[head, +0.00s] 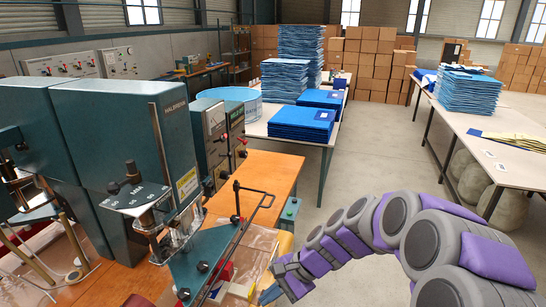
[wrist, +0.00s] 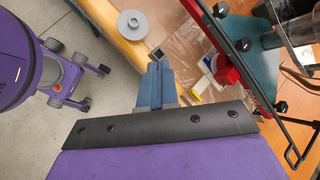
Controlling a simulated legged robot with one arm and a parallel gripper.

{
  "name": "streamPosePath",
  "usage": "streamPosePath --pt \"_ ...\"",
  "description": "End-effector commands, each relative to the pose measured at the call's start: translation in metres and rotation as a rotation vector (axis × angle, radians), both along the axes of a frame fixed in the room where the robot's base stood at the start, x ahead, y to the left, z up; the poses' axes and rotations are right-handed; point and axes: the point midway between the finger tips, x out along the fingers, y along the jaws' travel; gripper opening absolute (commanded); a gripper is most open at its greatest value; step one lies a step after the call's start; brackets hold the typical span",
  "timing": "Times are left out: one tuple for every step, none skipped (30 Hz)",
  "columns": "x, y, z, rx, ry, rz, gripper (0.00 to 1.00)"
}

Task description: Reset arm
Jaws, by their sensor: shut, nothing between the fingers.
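My purple and grey arm curves in from the lower right of the head view. It ends in my gripper (head: 268,294), low at the bottom edge, beside the front of the wooden workbench (head: 262,172). In the wrist view my gripper's blue fingers (wrist: 157,72) are together and hold nothing. They point toward the bench edge, close to clear plastic sheeting (wrist: 190,55). I cannot tell whether the fingertips touch anything.
A teal welding machine (head: 130,130) stands on the bench, with a black rod frame (head: 236,225) reaching toward my gripper. A red part (wrist: 225,60) and a grey disc (wrist: 133,24) lie near the fingers. Tables with blue stacks (head: 303,122) stand behind. The floor (head: 375,165) between them is clear.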

Motion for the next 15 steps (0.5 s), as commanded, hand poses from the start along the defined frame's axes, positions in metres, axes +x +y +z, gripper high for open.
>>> streamPosePath --pt "-0.017 -0.003 0.01 -0.024 -0.03 0.055 0.0" --pt "-0.026 -0.005 0.014 -0.038 -0.043 0.089 0.0" --pt "-0.038 -0.008 0.019 -0.057 -0.062 0.132 0.0" --pt "-0.047 -0.01 0.023 -0.072 -0.077 0.163 0.0" --pt "-0.056 -0.013 0.027 -0.088 -0.094 0.194 0.0" --pt "-0.068 -0.018 0.031 -0.111 -0.11 0.235 0.0" --pt "-0.077 -0.021 0.033 -0.129 -0.123 0.265 0.0" --pt "-0.086 -0.024 0.036 -0.147 -0.135 0.294 0.0" --pt "-0.098 -0.029 0.039 -0.169 -0.148 0.333 0.0" --pt "-0.106 -0.033 0.041 -0.188 -0.161 0.361 0.0" --pt "-0.115 -0.037 0.044 -0.207 -0.173 0.389 0.0" --pt "-0.127 -0.044 0.046 -0.232 -0.182 0.428 0.0" --pt "-0.136 -0.048 0.047 -0.249 -0.19 0.454 0.0" --pt "-0.145 -0.054 0.049 -0.268 -0.198 0.481 0.0" --pt "-0.156 -0.06 0.05 -0.293 -0.205 0.514 0.0"
